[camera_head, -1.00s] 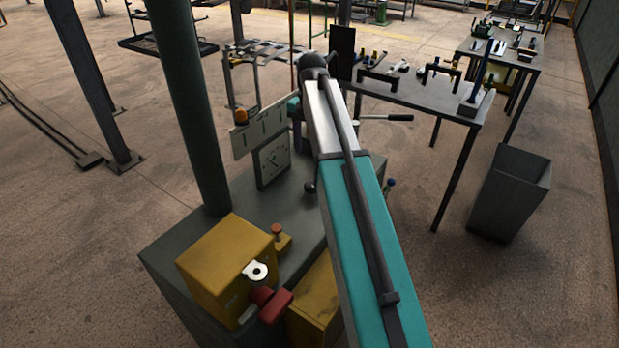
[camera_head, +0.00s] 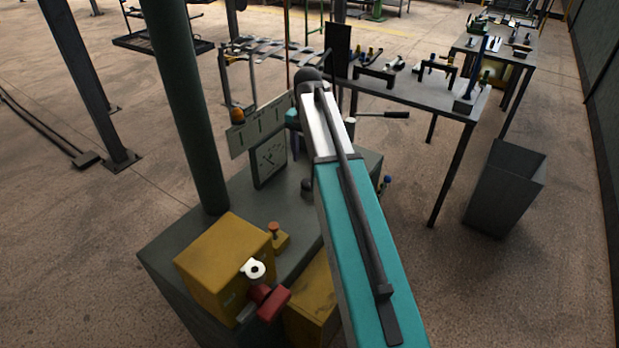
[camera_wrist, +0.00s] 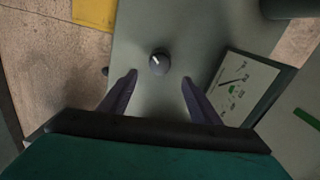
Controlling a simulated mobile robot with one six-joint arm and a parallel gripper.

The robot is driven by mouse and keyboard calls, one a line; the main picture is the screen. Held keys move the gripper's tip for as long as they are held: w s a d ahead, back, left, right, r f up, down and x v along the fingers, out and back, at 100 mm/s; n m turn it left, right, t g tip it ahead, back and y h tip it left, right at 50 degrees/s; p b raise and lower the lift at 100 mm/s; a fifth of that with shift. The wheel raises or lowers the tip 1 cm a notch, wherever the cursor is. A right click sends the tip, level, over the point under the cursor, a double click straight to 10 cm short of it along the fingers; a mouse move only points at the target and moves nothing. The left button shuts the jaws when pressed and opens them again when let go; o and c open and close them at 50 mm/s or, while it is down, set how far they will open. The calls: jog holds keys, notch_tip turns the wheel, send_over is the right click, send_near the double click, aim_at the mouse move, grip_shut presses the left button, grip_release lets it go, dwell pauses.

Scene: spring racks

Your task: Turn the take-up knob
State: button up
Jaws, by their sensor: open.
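A round dark grey knob (camera_wrist: 159,63) with a white pointer mark stands on the grey bench top (camera_wrist: 190,25) in the wrist view. My gripper (camera_wrist: 159,82) is open and empty, with its two dark fingers spread. The knob shows between and just beyond the fingertips, apart from both. In the head view a dark knob (camera_head: 308,185), likely the same one, shows beside my teal arm, partly hidden. My fingers are mostly hidden behind the arm there.
A dial gauge (camera_head: 270,160) stands upright on the bench near the knob, and it also shows in the wrist view (camera_wrist: 240,88). A yellow box (camera_head: 220,262) with a red handle (camera_head: 270,303) and a green post (camera_head: 185,110) stand to the left.

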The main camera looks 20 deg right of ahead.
aim_at(308, 181)
jog(key=shift+f+p, duration=0.85)
jog(key=shift+f, duration=3.9)
jog(key=c, duration=1.1)
